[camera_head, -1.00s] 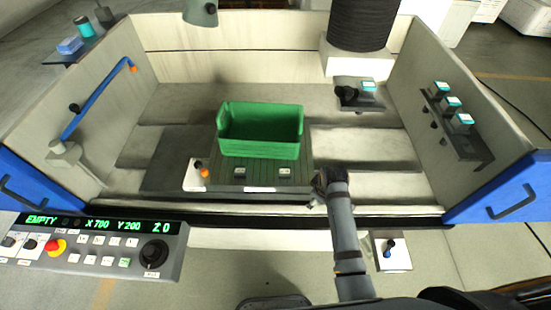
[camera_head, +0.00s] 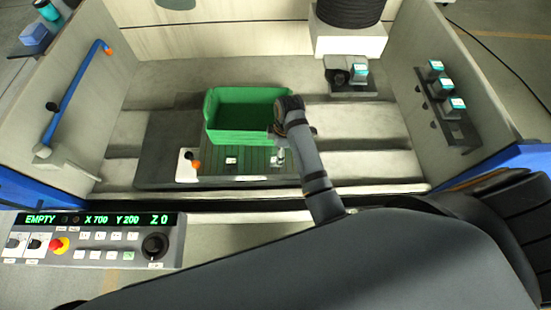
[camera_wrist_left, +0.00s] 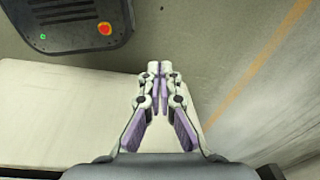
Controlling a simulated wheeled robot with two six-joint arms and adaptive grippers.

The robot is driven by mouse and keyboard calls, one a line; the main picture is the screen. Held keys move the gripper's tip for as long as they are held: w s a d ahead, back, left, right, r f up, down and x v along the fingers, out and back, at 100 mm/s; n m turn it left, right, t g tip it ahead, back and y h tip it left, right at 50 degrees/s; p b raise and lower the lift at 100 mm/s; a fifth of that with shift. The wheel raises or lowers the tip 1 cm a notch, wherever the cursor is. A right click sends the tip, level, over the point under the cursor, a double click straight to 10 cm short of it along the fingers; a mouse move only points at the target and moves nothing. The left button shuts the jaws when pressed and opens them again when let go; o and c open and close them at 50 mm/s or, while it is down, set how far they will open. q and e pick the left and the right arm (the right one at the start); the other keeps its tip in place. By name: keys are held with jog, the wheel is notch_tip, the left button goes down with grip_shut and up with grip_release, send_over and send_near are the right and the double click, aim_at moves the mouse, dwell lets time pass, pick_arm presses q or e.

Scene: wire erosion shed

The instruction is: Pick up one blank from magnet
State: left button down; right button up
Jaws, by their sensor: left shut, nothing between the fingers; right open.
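The magnet is a dark ribbed plate (camera_head: 215,170) on the machine bed, with a green bin (camera_head: 215,123) standing on its far part. One small pale blank (camera_head: 231,161) sits on its near part. A second one (camera_head: 273,161) sits to its right, partly covered by my right gripper (camera_head: 280,150). My right gripper is open and points down just over that right blank; I cannot tell whether the fingers touch it. My left gripper (camera_wrist_left: 158,72) is shut and empty in the left wrist view, above the floor and a pale surface, away from the magnet.
A white block with an orange knob (camera_head: 188,165) is at the plate's left edge. The control panel (camera_head: 90,240) reads EMPTY. A blue pipe (camera_head: 75,90) is on the left wall. Holders with teal-topped parts (camera_head: 445,105) are on the right wall.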

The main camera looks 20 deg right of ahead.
jog(key=f, duration=0.3)
jog(key=f+p, duration=0.1)
jog(key=shift+a+f, duration=0.25)
jog(key=shift+a, duration=0.05)
jog(key=shift+f, duration=0.25)
jog(key=c, duration=1.4)
pick_arm(q)
jog(key=shift+w+d+r, duration=0.1)
jog(key=shift+w+r, duration=0.45)
jog(key=shift+w, duration=0.1)
pick_arm(e)
jog(key=shift+w, duration=0.1)
grip_shut()
